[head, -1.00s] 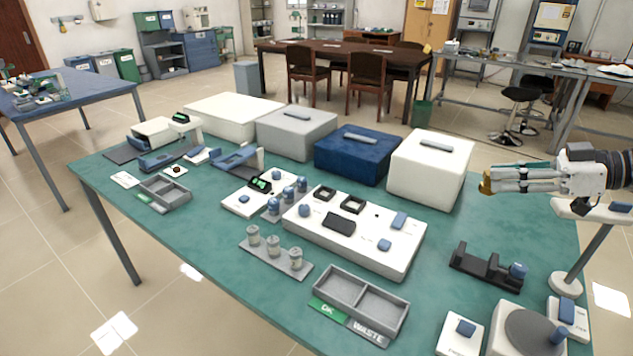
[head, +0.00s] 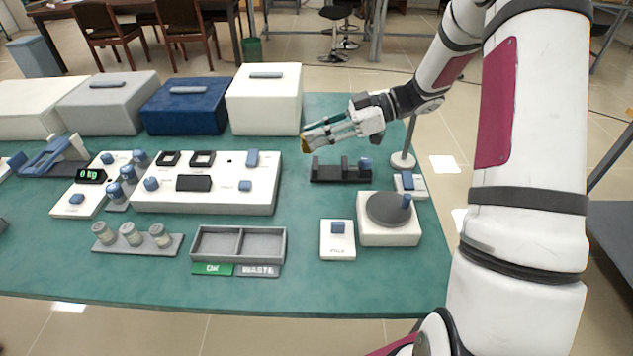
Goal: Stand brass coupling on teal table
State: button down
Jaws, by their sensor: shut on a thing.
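My gripper (head: 316,136) reaches in from the right in the head view, above the teal table (head: 330,288). It is shut on the brass coupling (head: 304,144), a small gold-brown piece at the fingertips. The fingers hide most of the coupling, and its tilt is hard to tell. The coupling appears to be above the table, between the white box and the black holder; its exact height cannot be told.
A black holder (head: 328,178) stands just below the gripper. A white box (head: 264,98) stands behind to the left, a white panel (head: 215,202) to the left. A grey two-part tray (head: 240,230) and a turntable (head: 385,208) are nearer. Bare table lies along the front edge.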

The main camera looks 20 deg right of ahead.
notch_tip(320, 180, down, 15)
jog(key=shift+r+b, duration=0.15)
jog(key=shift+b, duration=0.4)
jog(key=shift+f, duration=0.2)
jog(key=c, duration=1.6)
grip_release()
jog(key=shift+r, duration=0.25)
jog(key=v, duration=0.7)
jog(key=shift+d, duration=0.25)
jog(key=shift+s+r, duration=0.1)
